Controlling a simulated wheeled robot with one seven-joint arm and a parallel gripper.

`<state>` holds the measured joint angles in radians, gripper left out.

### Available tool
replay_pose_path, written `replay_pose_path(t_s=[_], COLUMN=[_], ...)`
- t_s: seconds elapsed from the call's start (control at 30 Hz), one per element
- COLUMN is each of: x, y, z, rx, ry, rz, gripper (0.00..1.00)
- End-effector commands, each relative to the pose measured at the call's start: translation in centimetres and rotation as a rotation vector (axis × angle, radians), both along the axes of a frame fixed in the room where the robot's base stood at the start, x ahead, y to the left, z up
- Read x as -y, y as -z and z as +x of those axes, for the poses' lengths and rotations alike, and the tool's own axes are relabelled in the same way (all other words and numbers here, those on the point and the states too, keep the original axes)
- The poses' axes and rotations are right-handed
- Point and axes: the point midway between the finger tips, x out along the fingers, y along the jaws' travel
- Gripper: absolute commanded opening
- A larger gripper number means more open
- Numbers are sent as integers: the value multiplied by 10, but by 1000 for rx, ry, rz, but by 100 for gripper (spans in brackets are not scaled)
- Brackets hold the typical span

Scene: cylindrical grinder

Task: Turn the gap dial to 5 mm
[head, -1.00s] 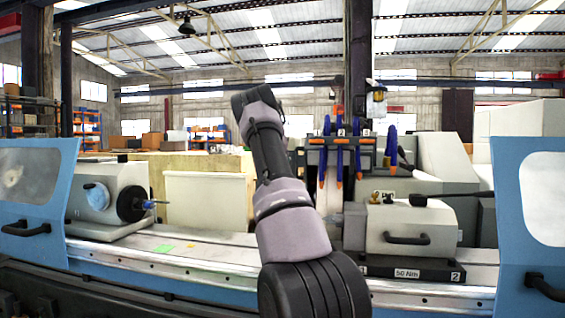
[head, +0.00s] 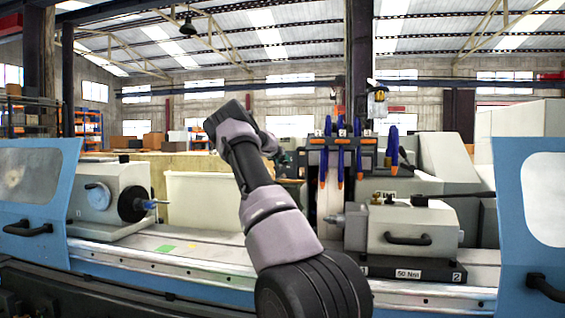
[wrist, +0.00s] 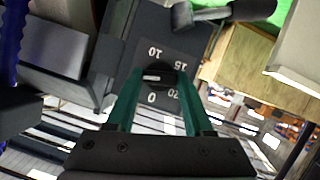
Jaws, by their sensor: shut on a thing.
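The gap dial shows in the wrist view as a black knob (wrist: 157,73) on a dark grey plate (wrist: 170,38) with white numbers. I read 10, 15, 20 and 0 around it. The area between 0 and 10 is covered by my left-hand finger. A short white mark on the knob lies sideways, and its left end is towards that covered area. My gripper (wrist: 155,80) has its green fingers on both sides of the knob, shut on it. In the head view, only a small green part of my gripper (head: 284,158) shows behind my arm; the dial is hidden there.
Blue-and-orange nozzles (head: 340,155) hang right of my gripper. The tailstock (head: 410,228) sits on the machine bed at right, the workhead (head: 112,192) at left. Blue doors (head: 35,195) stand at both sides. The middle of the bed (head: 190,248) is mostly clear.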

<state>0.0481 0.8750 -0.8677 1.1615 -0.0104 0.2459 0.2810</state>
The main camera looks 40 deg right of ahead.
Motion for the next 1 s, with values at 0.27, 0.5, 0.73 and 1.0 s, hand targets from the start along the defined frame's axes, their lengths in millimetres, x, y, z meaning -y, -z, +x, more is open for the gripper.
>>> replay_pose_path(t_s=[0.27,0.5,0.73,1.0], x=[0,0,-2,-36], y=[5,3,1,-15], z=[-1,0,-1,-22], rx=[-6,-4,-1,-1], ry=[2,2,1,-2], rz=[7,4,3,3], gripper=[0,80,80,80])
